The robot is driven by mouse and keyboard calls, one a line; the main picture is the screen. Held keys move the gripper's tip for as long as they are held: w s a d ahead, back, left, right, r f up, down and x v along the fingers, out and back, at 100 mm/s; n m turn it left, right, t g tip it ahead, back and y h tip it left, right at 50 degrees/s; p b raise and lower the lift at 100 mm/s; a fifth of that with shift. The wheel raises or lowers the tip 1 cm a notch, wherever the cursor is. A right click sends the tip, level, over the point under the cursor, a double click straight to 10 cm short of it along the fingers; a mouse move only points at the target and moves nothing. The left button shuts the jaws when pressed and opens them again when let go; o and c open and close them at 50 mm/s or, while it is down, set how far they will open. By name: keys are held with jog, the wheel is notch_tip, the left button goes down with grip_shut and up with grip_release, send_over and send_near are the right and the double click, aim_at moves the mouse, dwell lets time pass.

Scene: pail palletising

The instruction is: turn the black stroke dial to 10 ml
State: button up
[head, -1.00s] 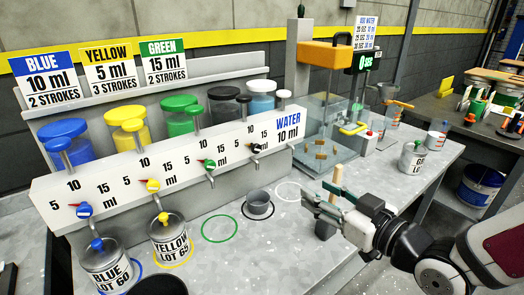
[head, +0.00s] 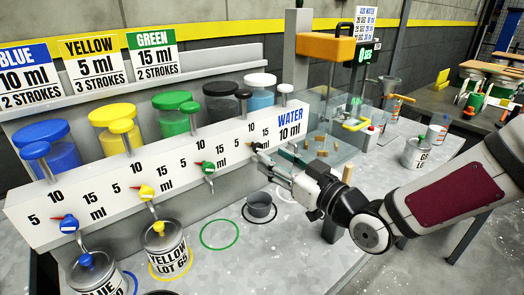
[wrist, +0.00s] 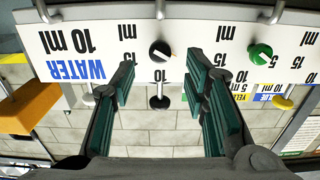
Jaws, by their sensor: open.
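The black stroke dial (wrist: 160,50) sits on the white dial panel (wrist: 80,40), which appears upside down in the wrist view. Its pale pointer seems to slant to the lower right in that view, off the number 10 printed directly below the dial. My gripper (wrist: 160,86) is open and empty. Its green-padded fingers lie to the left and right of the dial, with the dial between them in the picture; no contact shows. In the head view, my gripper (head: 267,152) is at the right end of the panel and largely hides the black dial.
A green dial (head: 208,168) is the neighbour on the panel, with yellow (head: 146,192) and blue (head: 69,223) dials farther left. A clear guarded machine (head: 325,115) stands close to the right.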

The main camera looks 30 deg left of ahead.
aim_at(260, 149)
jog(key=shift+x, duration=2.7)
jog(key=shift+c, duration=0.5)
grip_shut()
